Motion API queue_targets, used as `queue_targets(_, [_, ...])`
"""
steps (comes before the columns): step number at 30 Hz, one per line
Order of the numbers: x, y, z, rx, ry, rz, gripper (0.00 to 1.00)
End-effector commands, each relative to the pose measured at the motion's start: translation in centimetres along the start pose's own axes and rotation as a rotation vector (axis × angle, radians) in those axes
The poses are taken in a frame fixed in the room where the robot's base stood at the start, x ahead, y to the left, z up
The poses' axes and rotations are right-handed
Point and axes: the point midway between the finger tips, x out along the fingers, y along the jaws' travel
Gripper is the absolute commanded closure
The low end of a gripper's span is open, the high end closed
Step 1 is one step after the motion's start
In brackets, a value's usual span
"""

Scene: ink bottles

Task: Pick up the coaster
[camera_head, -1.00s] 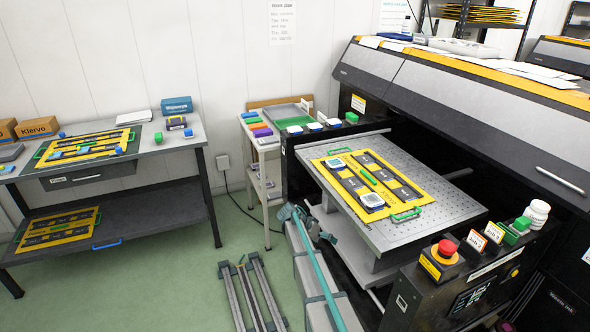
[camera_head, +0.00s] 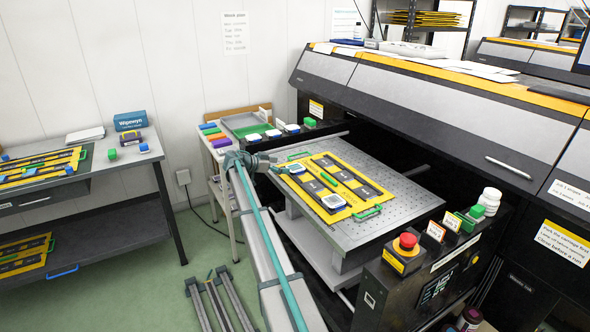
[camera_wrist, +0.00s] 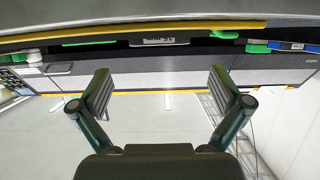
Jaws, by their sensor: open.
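A pale square piece with a dark blue edge (camera_head: 332,201), which looks like a coaster, lies at the near edge of the yellow jig (camera_head: 318,165) on the printer's grey perforated bed (camera_head: 400,190). A similar pale piece (camera_head: 296,169) lies at the jig's left side. I cannot tell which is the task's coaster. My gripper (camera_head: 262,160) is left of the bed, apart from both pieces. In the wrist view my gripper (camera_wrist: 162,92) is open, with nothing between its fingers.
The big printer (camera_head: 440,95) rises behind the bed. A control box with a red button (camera_head: 407,241) and a white bottle (camera_head: 489,201) stand at the right. A narrow cart (camera_head: 212,150) with small coloured blocks stands behind my gripper. A work table (camera_head: 90,172) is at left.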

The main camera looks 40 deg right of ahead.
Motion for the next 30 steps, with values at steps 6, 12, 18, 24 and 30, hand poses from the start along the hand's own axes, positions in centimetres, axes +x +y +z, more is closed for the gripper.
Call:
queue_targets(6, [1.3,0.0,0.1,-0.002,-0.001,0.001,0.0])
queue_targets(12, [3.8,0.0,0.3,-0.002,-0.001,0.002,0.0])
queue_targets(18, [5.7,0.0,0.5,-0.001,-0.001,0.0,0.0])
queue_targets(24, [5.8,0.0,0.6,-0.001,-0.001,0.0,0.0])
queue_targets(30, [5.8,0.0,0.6,-0.001,-0.001,0.0,0.3])
